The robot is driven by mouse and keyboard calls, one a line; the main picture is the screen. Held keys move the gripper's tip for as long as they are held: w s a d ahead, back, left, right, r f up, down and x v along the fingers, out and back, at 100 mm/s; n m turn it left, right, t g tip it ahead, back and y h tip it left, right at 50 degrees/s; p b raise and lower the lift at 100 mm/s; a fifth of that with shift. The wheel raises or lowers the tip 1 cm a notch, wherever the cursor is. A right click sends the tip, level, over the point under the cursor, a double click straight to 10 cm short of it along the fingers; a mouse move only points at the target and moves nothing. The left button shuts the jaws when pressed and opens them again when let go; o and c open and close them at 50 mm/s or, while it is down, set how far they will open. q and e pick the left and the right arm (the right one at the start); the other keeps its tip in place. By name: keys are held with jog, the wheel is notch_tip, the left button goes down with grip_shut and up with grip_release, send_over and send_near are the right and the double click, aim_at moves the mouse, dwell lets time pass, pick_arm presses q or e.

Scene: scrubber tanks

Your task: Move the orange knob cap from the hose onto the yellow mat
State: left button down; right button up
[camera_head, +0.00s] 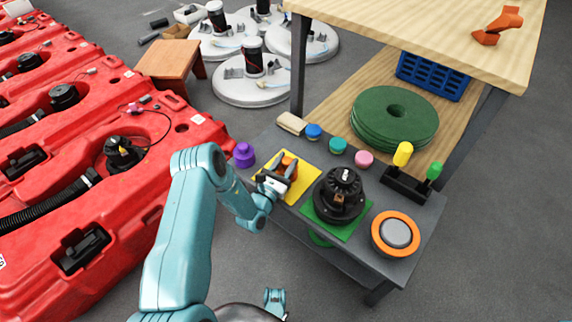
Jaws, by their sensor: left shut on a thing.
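My left gripper (282,174) reaches in over the yellow mat (304,187) on the dark bench. It is shut on the orange knob cap (289,164), which shows partly between and behind the fingers. The cap is over the mat; I cannot tell whether it touches it. A black ribbed hose (42,207) lies on the red tank (180,128) at the left.
A purple knob (244,154) stands left of the mat. A black pump-like part (340,195) on a green mat (324,217) stands close to its right. Blue, teal and pink knobs line the back edge. An orange-ringed disc (396,234) lies at the right.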

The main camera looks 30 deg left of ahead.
pick_arm(q)
jog(key=c, duration=1.1)
grip_release()
jog(key=shift+f, duration=0.15)
jog(key=o, duration=0.4)
jog(key=shift+o, duration=0.2)
